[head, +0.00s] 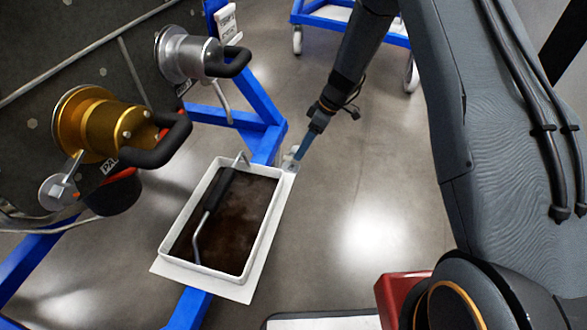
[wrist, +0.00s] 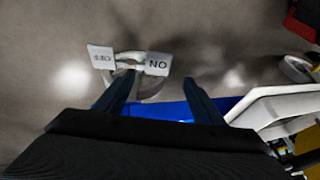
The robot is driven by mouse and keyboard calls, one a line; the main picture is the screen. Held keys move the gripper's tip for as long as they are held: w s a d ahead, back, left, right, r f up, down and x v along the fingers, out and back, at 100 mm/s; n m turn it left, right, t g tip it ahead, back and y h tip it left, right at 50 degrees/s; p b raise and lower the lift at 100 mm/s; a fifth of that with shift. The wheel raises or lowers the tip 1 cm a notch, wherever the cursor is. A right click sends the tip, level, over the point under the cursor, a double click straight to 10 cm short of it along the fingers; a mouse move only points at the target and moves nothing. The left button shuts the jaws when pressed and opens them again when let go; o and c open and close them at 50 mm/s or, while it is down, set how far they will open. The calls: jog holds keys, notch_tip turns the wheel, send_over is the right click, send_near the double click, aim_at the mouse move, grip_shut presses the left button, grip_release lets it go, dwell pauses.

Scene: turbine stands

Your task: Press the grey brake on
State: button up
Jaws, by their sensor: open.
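The grey brake is a pale two-ended pedal on a caster at the corner of the blue stand. In the wrist view the brake (wrist: 128,63) shows an OFF end at left and an ON end at right. In the head view the brake (head: 291,160) is small and partly hidden by my gripper (head: 302,148). In the wrist view my gripper (wrist: 159,78) is open and empty, its two dark blue fingers apart. The right finger is clear of the pedal.
A white tray (head: 267,232) of dark liquid sits on the blue stand frame (head: 262,103) beside the brake. Gold (head: 98,125) and silver (head: 186,55) fittings with black handles are at left. Another blue cart (head: 340,22) stands behind. Floor right of the tray is clear.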

aim_at(291, 167)
jog(key=b+x, duration=0.1)
jog(key=x, duration=0.3)
jog(key=b+x, duration=0.2)
jog(key=x, duration=0.2)
jog(key=shift+w+f, duration=0.2)
jog(key=shift+f, duration=0.1)
